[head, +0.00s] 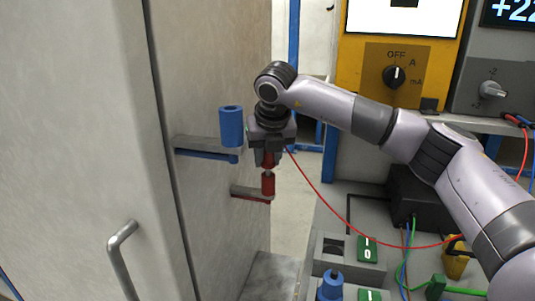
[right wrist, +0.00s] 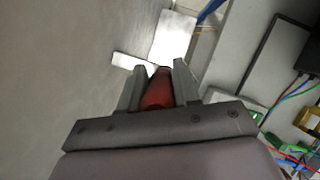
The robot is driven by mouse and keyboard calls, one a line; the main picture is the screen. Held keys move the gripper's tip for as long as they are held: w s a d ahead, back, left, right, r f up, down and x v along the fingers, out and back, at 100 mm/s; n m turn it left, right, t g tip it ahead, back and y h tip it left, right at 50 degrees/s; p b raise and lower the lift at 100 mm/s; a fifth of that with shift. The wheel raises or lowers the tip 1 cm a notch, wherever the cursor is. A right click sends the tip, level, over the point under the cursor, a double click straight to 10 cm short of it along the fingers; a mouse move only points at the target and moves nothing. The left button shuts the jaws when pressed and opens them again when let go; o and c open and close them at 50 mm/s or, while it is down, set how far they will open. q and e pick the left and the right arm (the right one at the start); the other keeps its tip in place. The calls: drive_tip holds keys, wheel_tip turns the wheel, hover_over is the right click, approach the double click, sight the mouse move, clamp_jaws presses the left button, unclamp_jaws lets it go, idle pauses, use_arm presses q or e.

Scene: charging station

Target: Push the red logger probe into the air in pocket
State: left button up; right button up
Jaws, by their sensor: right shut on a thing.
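The red logger probe (head: 268,159) is held upright between the fingers of my right gripper (head: 269,162), which is shut on it. In the right wrist view the red probe body (right wrist: 158,90) shows between both fingers. A red cable runs from it to the right. Directly below the fingers a red cylindrical piece (head: 268,184) stands at the outer end of a red-edged bracket (head: 247,192) on the cabinet side. A thin neck shows between the two red parts. Whether the tip is inside the pocket I cannot tell. My left gripper is out of view.
A blue cylinder (head: 231,126) stands above a blue-edged bracket (head: 205,148), close left of my gripper. The grey cabinet (head: 75,120) fills the left. A bench with sockets, another blue cylinder (head: 330,287) and cables lies at lower right.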

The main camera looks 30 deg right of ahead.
drive_tip(key=shift+f, duration=0.1)
drive_tip(key=o, duration=1.1)
drive_tip(key=shift+s+a+r, duration=0.1)
drive_tip(key=shift+s+r, duration=0.05)
drive_tip(key=shift+r, duration=0.25)
drive_tip(key=v, duration=0.6)
drive_tip(key=shift+s+r, duration=0.15)
